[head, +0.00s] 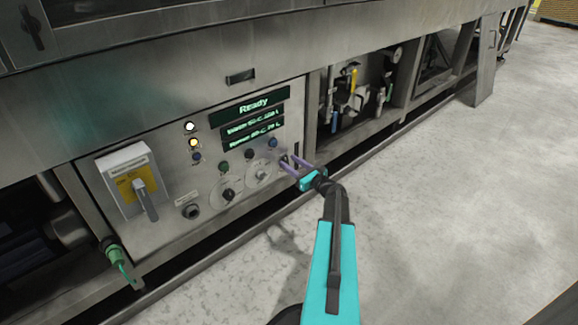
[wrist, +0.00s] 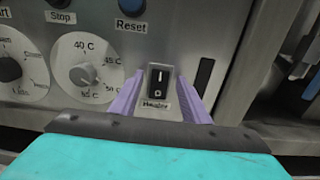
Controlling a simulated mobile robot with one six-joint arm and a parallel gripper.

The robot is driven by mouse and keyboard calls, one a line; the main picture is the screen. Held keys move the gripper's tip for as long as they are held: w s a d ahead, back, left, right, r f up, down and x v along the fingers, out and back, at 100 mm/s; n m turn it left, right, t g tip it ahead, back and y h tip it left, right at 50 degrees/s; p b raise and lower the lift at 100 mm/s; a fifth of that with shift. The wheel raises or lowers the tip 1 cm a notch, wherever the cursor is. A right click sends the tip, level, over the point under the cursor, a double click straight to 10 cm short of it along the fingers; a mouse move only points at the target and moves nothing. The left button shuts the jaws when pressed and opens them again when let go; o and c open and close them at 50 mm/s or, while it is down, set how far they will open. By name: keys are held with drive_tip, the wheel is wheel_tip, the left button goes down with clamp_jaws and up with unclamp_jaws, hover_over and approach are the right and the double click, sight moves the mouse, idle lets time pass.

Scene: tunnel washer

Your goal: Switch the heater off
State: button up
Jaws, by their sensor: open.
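The heater switch (wrist: 157,83) is a small black rocker with a white "I" mark above a "O" mark. A label reading "Heater" (wrist: 154,105) sits just below it on the steel control panel. My gripper (wrist: 160,95) is open, with one purple finger on each side of the switch. I cannot tell whether the fingers touch the panel. In the head view my gripper (head: 290,164) is at the panel's lower right corner and largely hides the switch there.
Left of the switch is a temperature dial (wrist: 84,74) marked in degrees C. A blue Reset button (wrist: 131,8) and a black Stop button (wrist: 59,3) are above. Green displays (head: 252,127) read "Ready" at the top. An open bay with pipes and valves (head: 354,92) lies to the right.

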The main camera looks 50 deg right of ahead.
drive_tip(key=shift+w, duration=0.35)
drive_tip(key=shift+c, duration=0.2)
drive_tip(key=c, duration=1)
drive_tip(key=shift+f+b, duration=0.15)
drive_tip(key=shift+b, duration=0.25)
drive_tip(key=shift+f+t+b, duration=0.3)
drive_tip(key=shift+t+b, duration=0.4)
drive_tip(key=shift+b, duration=0.3)
drive_tip(key=t+b, duration=0.2)
drive_tip(key=shift+s+f+t+b, duration=0.1)
drive_tip(key=shift+f+t+b, duration=0.2)
drive_tip(key=shift+f, duration=0.05)
drive_tip(key=shift+t, duration=0.5)
